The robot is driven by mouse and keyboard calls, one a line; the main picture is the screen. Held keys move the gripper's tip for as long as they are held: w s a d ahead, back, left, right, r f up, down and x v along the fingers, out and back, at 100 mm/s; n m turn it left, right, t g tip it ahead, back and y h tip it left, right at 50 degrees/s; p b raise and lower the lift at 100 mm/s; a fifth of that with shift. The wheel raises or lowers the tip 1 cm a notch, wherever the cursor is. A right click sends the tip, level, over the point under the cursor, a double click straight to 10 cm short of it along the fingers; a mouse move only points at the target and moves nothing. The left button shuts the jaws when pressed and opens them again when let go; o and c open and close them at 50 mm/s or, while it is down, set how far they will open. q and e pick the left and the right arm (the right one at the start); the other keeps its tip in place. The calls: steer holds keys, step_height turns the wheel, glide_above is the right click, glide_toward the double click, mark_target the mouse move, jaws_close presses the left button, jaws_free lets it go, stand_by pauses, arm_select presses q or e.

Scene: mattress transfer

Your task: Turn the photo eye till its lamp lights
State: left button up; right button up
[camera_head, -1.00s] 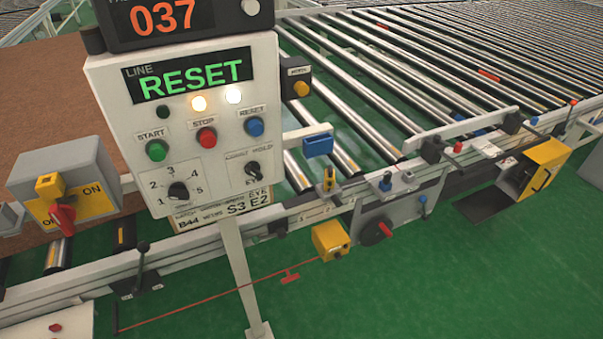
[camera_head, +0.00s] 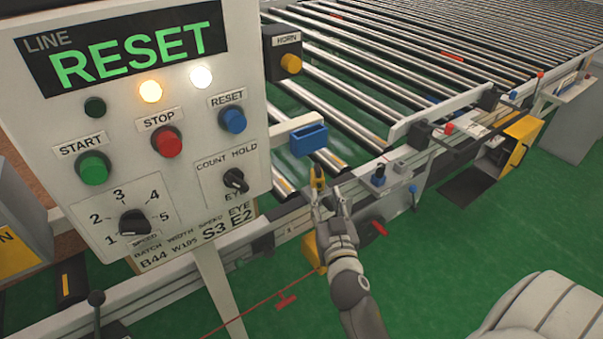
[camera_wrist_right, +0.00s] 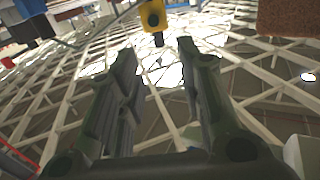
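A small yellow unit, which looks like the photo eye (camera_head: 317,179), stands on the conveyor's near rail, right of the control panel. In the right wrist view the yellow body (camera_wrist_right: 152,16) with a dark round spot is at the top, beyond the fingertips. My right gripper (camera_head: 330,203) is just below and in front of it in the head view. Its two fingers (camera_wrist_right: 157,55) are apart with nothing between them. My left gripper is not in view.
The control panel (camera_head: 140,190) stands close on the left, reading RESET, with two lamps lit. A blue box (camera_head: 309,139) on a white arm is just behind the yellow unit. A grey switch box with a red lever (camera_head: 378,228) is on the right.

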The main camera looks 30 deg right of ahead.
mark_target(321, 173)
steer(key=p+x, duration=0.1)
steer(key=x, duration=0.7)
steer(key=shift+w+d, duration=0.2)
steer(key=shift+w, duration=0.1)
steer(key=shift+x, duration=0.9)
steer(key=shift+c, duration=0.4)
steer(key=c, duration=0.6)
steer(key=n+y+p, duration=0.1)
steer(key=p, duration=0.1)
steer(key=n+t+y+p, duration=0.1)
steer(key=y+p, duration=0.1)
steer(key=shift+s+d+r, duration=0.1)
steer(key=shift+d+r, duration=0.05)
steer(key=shift+r, duration=0.1)
steer(key=n+y+p, duration=0.1)
steer(key=n+y, duration=0.1)
steer(key=y, duration=0.1)
steer(key=shift+d, duration=0.1)
steer(key=shift+o, duration=0.2)
steer(key=shift+f+n+y+p, duration=0.2)
steer(key=shift+n+y+p, duration=0.35)
steer(key=shift+y, duration=0.45)
steer(key=shift+c, duration=0.2)
